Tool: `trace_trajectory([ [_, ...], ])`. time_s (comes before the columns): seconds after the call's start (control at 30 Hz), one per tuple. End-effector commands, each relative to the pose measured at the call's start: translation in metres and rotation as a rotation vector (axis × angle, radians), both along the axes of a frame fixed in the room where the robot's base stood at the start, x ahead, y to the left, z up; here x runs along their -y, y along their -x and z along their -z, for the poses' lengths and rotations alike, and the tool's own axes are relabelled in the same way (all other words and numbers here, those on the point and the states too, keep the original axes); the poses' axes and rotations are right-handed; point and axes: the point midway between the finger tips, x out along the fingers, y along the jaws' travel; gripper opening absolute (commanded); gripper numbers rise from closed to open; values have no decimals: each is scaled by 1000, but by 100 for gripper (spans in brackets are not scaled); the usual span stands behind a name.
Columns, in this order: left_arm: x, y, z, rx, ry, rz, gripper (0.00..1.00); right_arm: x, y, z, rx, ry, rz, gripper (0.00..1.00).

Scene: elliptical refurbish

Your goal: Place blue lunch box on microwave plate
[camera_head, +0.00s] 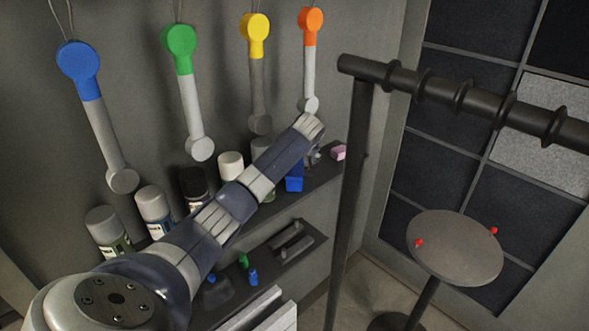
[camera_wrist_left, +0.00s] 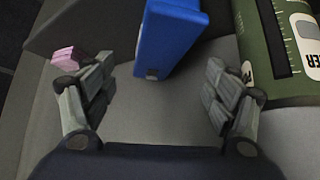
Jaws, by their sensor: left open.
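A blue box (camera_head: 294,180), which looks like the blue lunch box, stands on a grey wall shelf below the end of my left arm. In the left wrist view the blue box (camera_wrist_left: 168,40) is upright, ahead of the fingers and between their lines. My left gripper (camera_wrist_left: 158,78) is open and empty, with one finger on each side and a gap to the box. In the head view the gripper (camera_head: 316,156) is mostly hidden behind its own wrist. I cannot make out a microwave plate. My right gripper is in neither view.
A green can (camera_wrist_left: 285,45) stands right of the box, and a pink block (camera_wrist_left: 67,57) lies left of it. More cans (camera_head: 153,208) line the shelf. A dark post and rail (camera_head: 440,88) and a round grey stand top (camera_head: 455,245) are at the right.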

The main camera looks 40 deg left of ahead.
Motion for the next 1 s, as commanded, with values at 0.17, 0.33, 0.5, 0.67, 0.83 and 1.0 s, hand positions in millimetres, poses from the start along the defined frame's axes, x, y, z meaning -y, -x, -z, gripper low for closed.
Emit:
trace_trajectory([
  [0.17, -12, -5, 16, -6, 0, -2, 79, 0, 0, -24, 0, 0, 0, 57],
  [0.33, -19, -13, 30, -2, 1, -1, 79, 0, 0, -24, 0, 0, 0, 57],
  [0.5, -21, -15, 35, -1, 0, 1, 79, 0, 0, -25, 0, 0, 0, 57],
  [0.67, -22, -15, 36, -1, 0, 1, 79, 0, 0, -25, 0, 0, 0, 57],
  [0.83, -22, -15, 36, -1, 0, 1, 50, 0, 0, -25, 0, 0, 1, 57],
  [1.0, -22, -15, 36, -2, 0, 0, 13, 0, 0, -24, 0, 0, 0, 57],
])
